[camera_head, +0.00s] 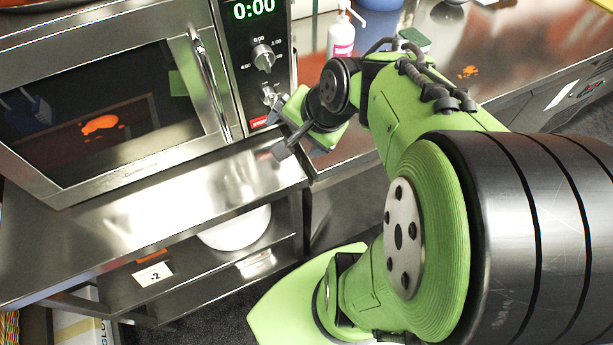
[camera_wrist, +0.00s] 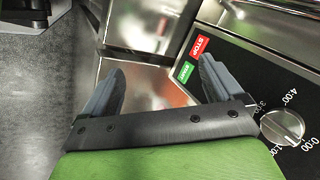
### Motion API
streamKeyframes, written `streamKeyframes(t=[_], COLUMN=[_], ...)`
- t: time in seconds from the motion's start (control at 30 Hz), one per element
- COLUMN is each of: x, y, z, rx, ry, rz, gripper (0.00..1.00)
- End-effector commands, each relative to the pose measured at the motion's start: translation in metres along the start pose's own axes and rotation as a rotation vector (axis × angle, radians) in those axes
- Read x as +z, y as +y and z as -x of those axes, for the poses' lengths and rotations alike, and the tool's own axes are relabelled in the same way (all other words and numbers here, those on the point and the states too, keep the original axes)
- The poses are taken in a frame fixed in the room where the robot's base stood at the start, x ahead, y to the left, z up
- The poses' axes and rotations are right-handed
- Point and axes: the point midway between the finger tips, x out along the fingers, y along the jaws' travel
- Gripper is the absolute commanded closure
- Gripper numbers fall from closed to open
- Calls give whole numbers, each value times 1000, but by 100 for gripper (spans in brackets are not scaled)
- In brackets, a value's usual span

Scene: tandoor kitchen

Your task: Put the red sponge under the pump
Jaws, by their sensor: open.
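A white pump bottle with a pink label (camera_head: 341,36) stands on the steel counter behind my arm, in the upper middle of the head view. I cannot make out a red sponge in either view. A small dark green item (camera_head: 414,40) lies right of the bottle, partly hidden by my arm; I cannot tell what it is. My gripper (camera_head: 281,126) is open and empty, in front of the lower right corner of the microwave. In the wrist view, its two fingers (camera_wrist: 163,72) are spread, with steel surfaces beyond them.
The microwave (camera_head: 213,125) fills the upper left, its door shut and its display at 0:00. Its dial (camera_wrist: 283,126) is close to my right finger in the wrist view. An orange-red patch (camera_head: 468,72) marks the counter. A white bowl (camera_head: 235,229) sits on the shelf below.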

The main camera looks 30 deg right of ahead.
Motion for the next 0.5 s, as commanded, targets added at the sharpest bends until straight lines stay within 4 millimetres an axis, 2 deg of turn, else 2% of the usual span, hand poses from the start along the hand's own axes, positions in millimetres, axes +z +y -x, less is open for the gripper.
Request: streamKeyframes(t=[0.03, 0.1, 0.2, 0.3, 0.5], x=[28, 59, 85, 95, 96], y=[-2, 8, 28, 41, 46], z=[17, 41, 67, 79, 81], rx=[28, 75, 107, 118, 124], ry=[12, 22, 24, 19, 15], rz=[240, 563, 889, 1054, 1097], gripper=[7, 7, 7, 7, 7])
